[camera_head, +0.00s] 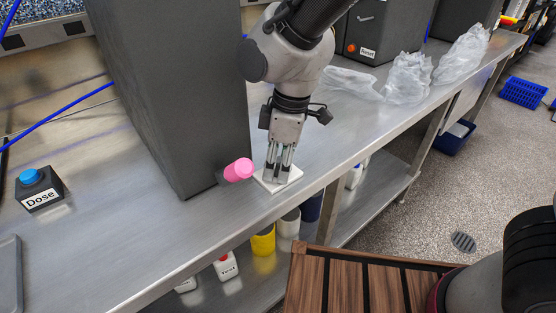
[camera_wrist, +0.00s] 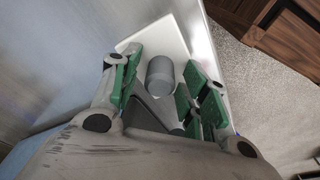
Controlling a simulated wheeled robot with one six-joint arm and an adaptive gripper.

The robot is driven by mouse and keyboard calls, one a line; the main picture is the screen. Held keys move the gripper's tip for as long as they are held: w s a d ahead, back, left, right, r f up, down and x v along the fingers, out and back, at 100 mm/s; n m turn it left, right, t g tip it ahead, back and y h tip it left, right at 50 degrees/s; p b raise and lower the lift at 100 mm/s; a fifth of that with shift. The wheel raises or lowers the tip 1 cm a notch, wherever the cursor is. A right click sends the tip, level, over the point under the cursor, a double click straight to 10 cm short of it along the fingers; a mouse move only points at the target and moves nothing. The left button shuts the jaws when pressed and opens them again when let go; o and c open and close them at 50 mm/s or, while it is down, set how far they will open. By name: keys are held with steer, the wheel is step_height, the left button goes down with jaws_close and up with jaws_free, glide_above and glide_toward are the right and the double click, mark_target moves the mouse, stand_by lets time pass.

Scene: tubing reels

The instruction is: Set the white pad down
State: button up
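The white pad (camera_head: 267,184) is a thin square plate with an upright grey cylindrical post (camera_wrist: 160,74) on it. In the head view it appears to lie flat on the metal bench, close to the front edge. My gripper (camera_head: 277,178) points down right above the pad. In the wrist view its green-padded fingers (camera_wrist: 163,68) stand on both sides of the post, with a narrow gap showing beside it, so they look open around it. The wrist view also shows the pad (camera_wrist: 165,38) beyond the fingertips. My fingers hide the post in the head view.
A tall dark grey box (camera_head: 180,90) with a pink knob (camera_head: 239,170) stands close left of my gripper. The bench (camera_head: 120,235) drops off just in front of the pad. A Dose button (camera_head: 39,190) sits left; clear bags (camera_head: 408,77) lie at the back right.

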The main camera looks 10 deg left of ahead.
step_height(320, 180, up, 12)
steer(key=d, duration=0.1)
steer(key=shift+d, duration=0.4)
steer(key=shift+w, duration=0.1)
steer(key=w+d+r+m+t, duration=0.1)
steer(key=w+d+r+m, duration=0.15)
steer(key=d, duration=0.45)
steer(key=w+d+r+m, duration=0.1)
steer(key=w+d+m, duration=0.15)
steer(key=d, duration=0.55)
steer(key=w+d+r+m+t, duration=0.1)
steer(key=w+d+m, duration=0.15)
steer(key=d, duration=0.45)
steer(key=s+d+m+t+h, duration=0.1)
steer(key=s+d+m, duration=0.4)
steer(key=d, duration=0.5)
steer(key=s+d+m+t, duration=0.1)
steer(key=s+d+m, duration=0.4)
steer(key=d, duration=0.6)
steer(key=shift+s+f+m+h, duration=0.4)
steer(key=shift+m, duration=0.35)
